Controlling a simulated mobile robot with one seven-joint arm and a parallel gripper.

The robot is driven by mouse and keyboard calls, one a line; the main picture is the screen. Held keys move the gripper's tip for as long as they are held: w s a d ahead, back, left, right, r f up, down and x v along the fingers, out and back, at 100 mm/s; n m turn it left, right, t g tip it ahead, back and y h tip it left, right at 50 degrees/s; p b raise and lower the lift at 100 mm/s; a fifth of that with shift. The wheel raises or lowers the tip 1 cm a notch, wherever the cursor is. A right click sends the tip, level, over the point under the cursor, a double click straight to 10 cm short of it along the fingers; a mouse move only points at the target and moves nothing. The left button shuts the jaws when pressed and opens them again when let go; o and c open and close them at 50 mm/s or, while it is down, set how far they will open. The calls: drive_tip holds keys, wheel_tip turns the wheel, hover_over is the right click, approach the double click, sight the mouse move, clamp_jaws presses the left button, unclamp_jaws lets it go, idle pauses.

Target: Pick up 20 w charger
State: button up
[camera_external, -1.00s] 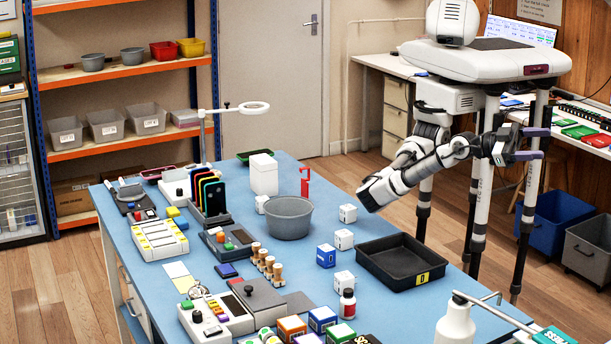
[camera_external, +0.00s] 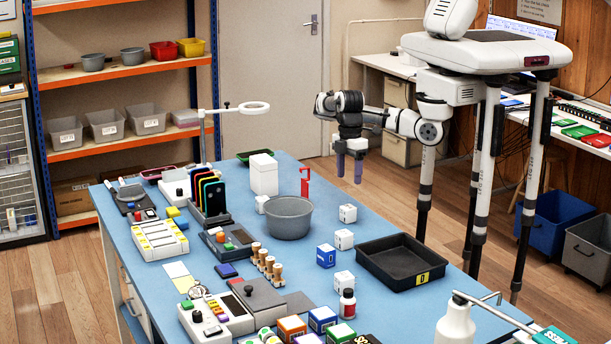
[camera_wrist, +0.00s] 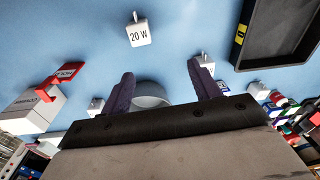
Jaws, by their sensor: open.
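The 20 W charger (camera_wrist: 138,33) is a small white block with prongs, its label readable at the top of the wrist view. In the external view it appears to be the white cube (camera_external: 347,213) nearest the table's far right edge. My gripper (camera_external: 349,175) hangs above that edge, fingers pointing down, open and empty. It is well above the charger and not touching it. In the wrist view the gripper's two purple fingers (camera_wrist: 160,76) are spread apart, with the charger beyond their tips.
Similar white chargers (camera_external: 343,239) (camera_external: 344,281) stand nearby. A grey bowl (camera_external: 289,229) and red stand (camera_external: 305,188) are left of the charger. A black tray (camera_external: 402,284) lies to its right. Blue tabletop is clear around the charger.

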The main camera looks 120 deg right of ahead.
sight(348, 207)
drive_tip(key=shift+g+h, duration=0.3)
drive_tip(key=shift+h, duration=0.1)
drive_tip(key=d+f, duration=0.1)
drive_tip(key=f, duration=0.4)
drive_tip(key=s+d+f, duration=0.1)
drive_tip(key=f, duration=0.2)
drive_tip(key=shift+s+d, duration=0.1)
drive_tip(key=shift+d, duration=0.2)
drive_tip(key=shift+s+f+p, duration=0.15)
drive_tip(key=shift+f+p, duration=0.05)
drive_tip(key=shift+f, duration=1.35)
drive_tip(key=shift+s+f+p, duration=0.1)
drive_tip(key=shift+f+p, duration=0.1)
drive_tip(key=shift+f, duration=1.35)
drive_tip(key=c, duration=1.1)
drive_tip(key=shift+r, duration=0.15)
